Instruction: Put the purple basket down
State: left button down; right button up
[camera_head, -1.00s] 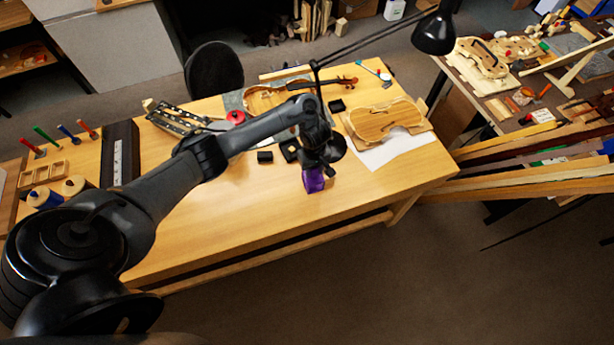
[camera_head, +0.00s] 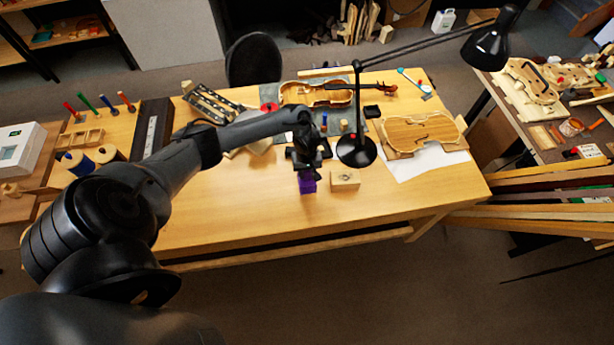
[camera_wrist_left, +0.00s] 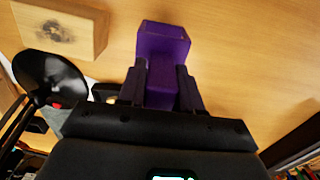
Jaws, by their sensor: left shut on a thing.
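The purple basket (camera_head: 307,182) is a small open-topped box near the front middle of the wooden bench. It also shows in the left wrist view (camera_wrist_left: 164,42), between the two dark fingers. My left gripper (camera_head: 305,168) is shut on the basket; it also shows in the wrist view (camera_wrist_left: 161,85). The arm comes in from the left and hides part of the basket. I cannot tell whether the basket's underside touches the bench. My right gripper is not in view.
A wooden block (camera_head: 345,180) stands just right of the basket. The black desk lamp's base (camera_head: 356,151) is behind it. A violin body (camera_head: 420,131) lies on white paper at right. The bench (camera_head: 250,215) is clear in front and to the left.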

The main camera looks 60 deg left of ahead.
aim_at(307, 177)
pick_arm(q)
jog(key=shift+f, duration=1.5)
jog(key=shift+f, duration=0.1)
jog(key=c, duration=0.8)
grip_release()
jog(key=shift+o, duration=0.2)
